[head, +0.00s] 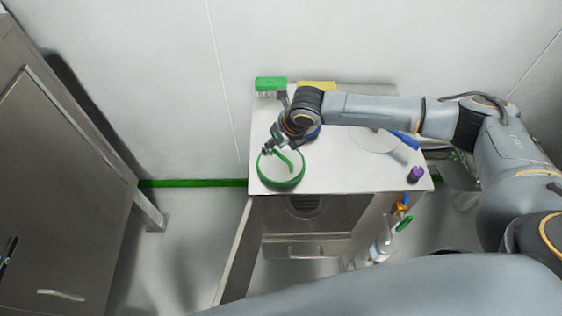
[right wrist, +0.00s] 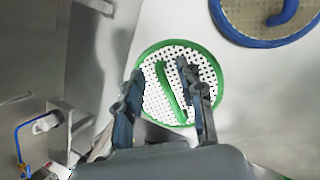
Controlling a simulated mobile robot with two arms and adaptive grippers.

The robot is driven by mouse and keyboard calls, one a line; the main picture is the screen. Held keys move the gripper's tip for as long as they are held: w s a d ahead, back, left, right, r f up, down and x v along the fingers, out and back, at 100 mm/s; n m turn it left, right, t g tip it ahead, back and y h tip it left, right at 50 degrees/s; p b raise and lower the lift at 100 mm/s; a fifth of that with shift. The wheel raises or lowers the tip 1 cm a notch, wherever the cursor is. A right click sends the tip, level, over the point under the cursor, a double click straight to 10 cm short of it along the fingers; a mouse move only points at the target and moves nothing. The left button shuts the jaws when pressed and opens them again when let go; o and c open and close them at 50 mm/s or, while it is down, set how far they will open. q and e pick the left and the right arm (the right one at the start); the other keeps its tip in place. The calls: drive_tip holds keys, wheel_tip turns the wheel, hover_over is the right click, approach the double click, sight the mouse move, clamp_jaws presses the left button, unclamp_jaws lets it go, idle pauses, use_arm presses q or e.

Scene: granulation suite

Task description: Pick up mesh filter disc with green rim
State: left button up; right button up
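The mesh filter disc with a green rim (head: 284,183) lies on the left front part of the steel work top. In the right wrist view, the disc (right wrist: 209,74) shows white perforated mesh and a raised green handle bar (right wrist: 168,88) across it. My right gripper (head: 273,146) is over the disc, pointing down. In the right wrist view, its fingers (right wrist: 161,80) are apart, one on each side of the handle bar, with gaps between. My left gripper is not in view.
A blue-rimmed mesh disc (right wrist: 262,41) lies beside the green one, mostly hidden by my arm in the head view. A green brush (head: 270,84), a yellow item (head: 317,86) and a purple item (head: 415,174) are on the work top (head: 340,178). A steel cabinet (head: 65,190) stands left.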

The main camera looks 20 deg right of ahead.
drive_tip(key=shift+x, duration=0.9)
drive_tip(key=shift+c, duration=0.4)
clamp_jaws()
drive_tip(key=shift+r, duration=0.15)
